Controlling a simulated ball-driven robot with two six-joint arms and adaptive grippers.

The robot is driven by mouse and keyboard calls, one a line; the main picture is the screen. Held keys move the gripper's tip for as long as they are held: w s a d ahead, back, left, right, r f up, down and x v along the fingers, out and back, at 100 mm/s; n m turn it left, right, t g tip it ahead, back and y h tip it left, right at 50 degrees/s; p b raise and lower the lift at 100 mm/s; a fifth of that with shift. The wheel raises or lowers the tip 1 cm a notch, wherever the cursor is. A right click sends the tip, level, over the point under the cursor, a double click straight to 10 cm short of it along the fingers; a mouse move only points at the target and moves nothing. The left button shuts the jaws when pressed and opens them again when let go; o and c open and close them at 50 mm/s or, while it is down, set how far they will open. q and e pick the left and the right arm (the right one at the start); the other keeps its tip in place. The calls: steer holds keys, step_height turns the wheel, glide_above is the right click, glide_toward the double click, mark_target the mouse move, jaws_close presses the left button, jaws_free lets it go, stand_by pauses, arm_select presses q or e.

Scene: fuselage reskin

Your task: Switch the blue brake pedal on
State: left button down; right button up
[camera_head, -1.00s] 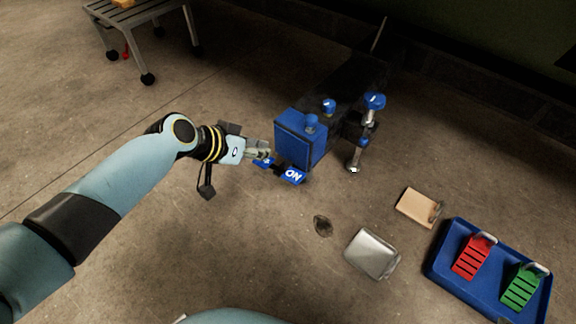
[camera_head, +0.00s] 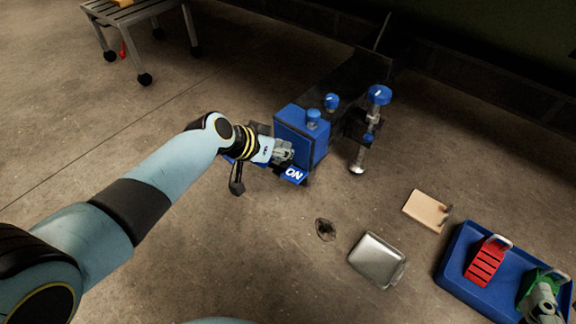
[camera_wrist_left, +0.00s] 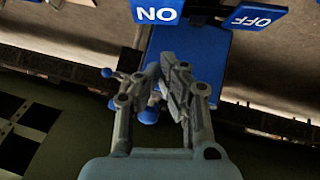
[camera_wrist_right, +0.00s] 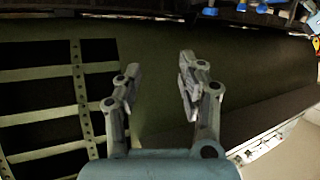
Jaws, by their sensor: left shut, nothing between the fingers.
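The blue brake pedal has an ON plate (camera_head: 293,174) at the foot of a blue box-shaped vise (camera_head: 303,138). The ON plate also shows in the left wrist view (camera_wrist_left: 157,10), with the blue OFF plate (camera_wrist_left: 255,17) to its right. My left gripper (camera_head: 286,151) is shut and empty, just above the ON plate and in front of the vise; I cannot tell whether it touches either. In the head view the arm mostly hides the OFF plate.
A blue tray (camera_head: 452,278) at the lower right holds a red clamp (camera_head: 485,264) and a green clamp (camera_head: 530,281). A wheeled stand (camera_head: 136,12) is at the upper left.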

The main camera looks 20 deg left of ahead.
mark_target(288, 173)
arm_select(q)
steer(key=shift+d+f+b, duration=0.15)
steer(key=shift+f+b, duration=0.25)
steer(key=shift+f, duration=0.25)
steer(key=shift+d+f+b, duration=0.15)
steer(key=shift+f+b, duration=0.25)
steer(key=shift+f, duration=0.2)
steer(key=shift+d+f+b, duration=0.2)
steer(key=shift+f+b, duration=0.45)
steer(key=shift+f, duration=0.15)
arm_select(e)
steer(key=w+a+r+n+t+y, duration=0.1)
steer(key=w+r+t, duration=0.2)
steer(key=r, duration=0.6)
steer(key=w+a+r+n+t+y, duration=0.1)
steer(key=w+r+t+y, duration=0.1)
steer(key=r+t, duration=0.4)
step_height(288, 173, up, 4)
steer(key=shift+w+r+n+y, duration=0.1)
steer(key=shift+w+n+y, duration=0.2)
steer(key=shift+w, duration=0.2)
steer(key=shift+w, duration=0.1)
